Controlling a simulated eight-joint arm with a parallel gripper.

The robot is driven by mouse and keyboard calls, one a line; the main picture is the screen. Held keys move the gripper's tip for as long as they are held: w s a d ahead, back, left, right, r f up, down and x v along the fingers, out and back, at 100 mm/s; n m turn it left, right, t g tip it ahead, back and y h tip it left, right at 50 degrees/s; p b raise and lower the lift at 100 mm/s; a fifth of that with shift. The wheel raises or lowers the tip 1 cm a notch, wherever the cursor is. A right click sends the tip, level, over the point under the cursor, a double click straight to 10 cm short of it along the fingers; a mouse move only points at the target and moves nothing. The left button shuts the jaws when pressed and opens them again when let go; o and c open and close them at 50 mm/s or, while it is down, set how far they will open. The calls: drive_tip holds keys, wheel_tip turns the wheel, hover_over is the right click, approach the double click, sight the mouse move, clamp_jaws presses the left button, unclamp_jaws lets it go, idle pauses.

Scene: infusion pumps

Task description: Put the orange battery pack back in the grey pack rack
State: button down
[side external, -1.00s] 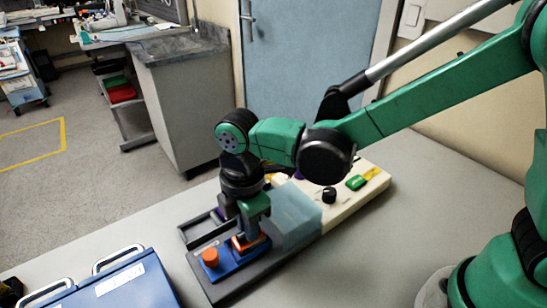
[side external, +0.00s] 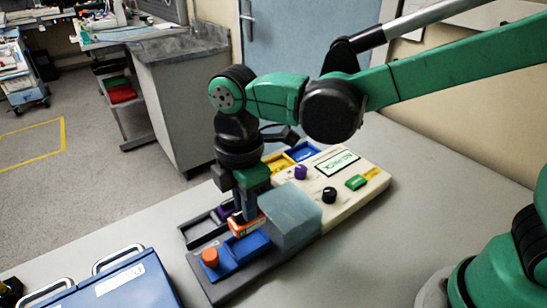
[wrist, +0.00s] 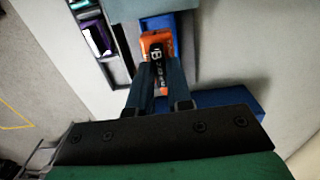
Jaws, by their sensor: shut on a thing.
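My gripper (side external: 247,214) is shut on the orange battery pack (side external: 243,229) and points down. The grey pack rack (side external: 194,234) lies to the left of the pack. A purple pack (wrist: 97,38) sits in one of its compartments, and an empty compartment (wrist: 116,70) shows beside it. My gripper hides part of the rack in the side view.
A red-orange knob (side external: 209,257) stands at the near end of the blue part. The translucent block (side external: 292,217) stands close on the right. Beyond it is the cream pump (side external: 362,175) with knobs and a screen. A blue case (side external: 120,282) stands at front left.

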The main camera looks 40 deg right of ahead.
drive_tip(key=shift+r, duration=0.55)
drive_tip(key=shift+w+a, duration=0.1)
drive_tip(key=shift+w, duration=0.1)
drive_tip(key=w+a, duration=0.5)
drive_tip(key=w, duration=0.3)
drive_tip(key=shift+w+f, duration=0.2)
drive_tip(key=shift+f, duration=2.75)
drive_tip(key=shift+f, duration=0.85)
drive_tip(key=c, duration=1.1)
unclamp_jaws()
